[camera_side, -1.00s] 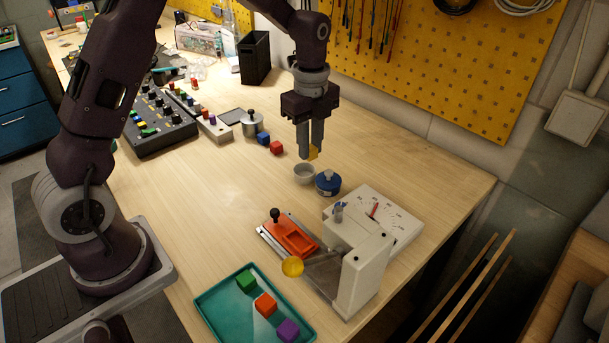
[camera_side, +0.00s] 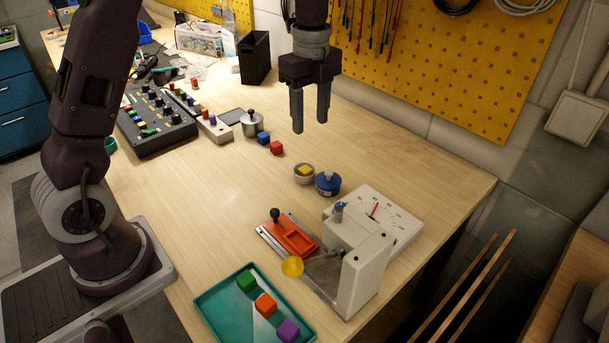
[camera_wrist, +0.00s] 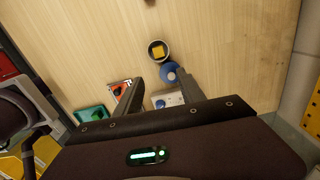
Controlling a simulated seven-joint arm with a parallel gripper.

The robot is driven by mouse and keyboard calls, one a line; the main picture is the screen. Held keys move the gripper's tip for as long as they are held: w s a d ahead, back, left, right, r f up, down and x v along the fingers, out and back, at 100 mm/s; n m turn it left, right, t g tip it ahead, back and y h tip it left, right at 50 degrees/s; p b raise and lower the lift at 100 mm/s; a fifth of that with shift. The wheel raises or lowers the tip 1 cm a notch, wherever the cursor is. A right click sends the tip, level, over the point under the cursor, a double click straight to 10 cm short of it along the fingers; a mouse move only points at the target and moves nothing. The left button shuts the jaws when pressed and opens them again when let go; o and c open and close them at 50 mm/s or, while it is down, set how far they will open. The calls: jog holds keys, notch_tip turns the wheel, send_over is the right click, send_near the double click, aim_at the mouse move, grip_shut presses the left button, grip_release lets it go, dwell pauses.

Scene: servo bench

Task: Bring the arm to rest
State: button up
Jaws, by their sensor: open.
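My gripper (camera_side: 311,128) is open and empty, raised above the bench behind the small grey cup (camera_side: 304,174). A yellow cube (camera_side: 305,170) lies inside this cup; it also shows in the wrist view (camera_wrist: 158,51).
A white dial instrument (camera_side: 360,240) with an orange slide stands at the front right. A teal tray (camera_side: 222,318) holds green, orange and purple cubes. Red (camera_side: 277,148) and blue cubes lie near a metal pot. The bench middle (camera_side: 215,190) is clear.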

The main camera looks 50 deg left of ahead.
jog(key=s+d+r+n+t, duration=0.3)
jog(key=s+r+n, duration=0.55)
jog(key=s, duration=0.35)
jog(key=s+d+n+t, duration=0.2)
jog(key=s+n, duration=0.8)
jog(key=s, duration=0.5)
jog(key=shift+s+f+t, duration=0.15)
jog(key=shift+f+t, duration=0.15)
jog(key=shift+f, duration=0.05)
